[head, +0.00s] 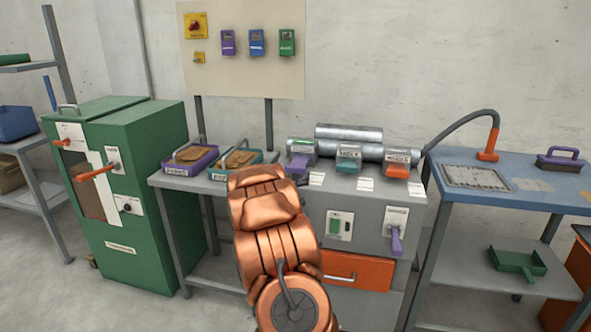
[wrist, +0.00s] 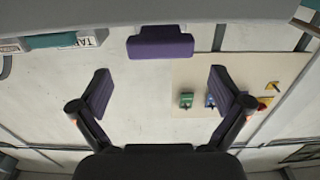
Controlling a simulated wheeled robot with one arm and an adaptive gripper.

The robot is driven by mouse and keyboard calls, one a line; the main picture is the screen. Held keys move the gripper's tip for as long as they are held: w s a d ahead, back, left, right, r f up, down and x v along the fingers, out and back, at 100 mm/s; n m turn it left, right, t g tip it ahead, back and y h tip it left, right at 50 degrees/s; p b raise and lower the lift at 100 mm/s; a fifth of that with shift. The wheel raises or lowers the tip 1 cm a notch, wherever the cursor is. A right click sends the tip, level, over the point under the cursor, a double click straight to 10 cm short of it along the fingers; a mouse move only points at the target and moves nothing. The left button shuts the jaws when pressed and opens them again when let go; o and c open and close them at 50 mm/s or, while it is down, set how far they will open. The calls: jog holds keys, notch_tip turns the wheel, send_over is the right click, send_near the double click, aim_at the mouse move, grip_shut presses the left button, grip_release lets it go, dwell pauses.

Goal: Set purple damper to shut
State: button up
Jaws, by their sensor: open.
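A purple block-shaped handle (wrist: 160,42), which I take for the purple damper, lies ahead of my gripper (wrist: 160,73) in the wrist view. It is roughly centred between the two spread fingers and beyond their tips, with nothing held. In the head view the purple handle (head: 297,166) sits at the left of a row on the grey machine top, under a grey and green piece. My copper arm hides my gripper there. Whether the damper stands open or shut I cannot tell.
A teal handle (head: 348,158) and an orange one (head: 397,163) stand in the same row. A purple lever (head: 396,240) hangs on the machine front. Metal rolls (head: 348,133) lie behind. Two trays (head: 176,171) are left; a blue bench (head: 520,196) is right.

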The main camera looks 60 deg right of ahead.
aim_at(295, 169)
jog(key=shift+x, duration=2.85)
jog(key=shift+c, duration=0.2)
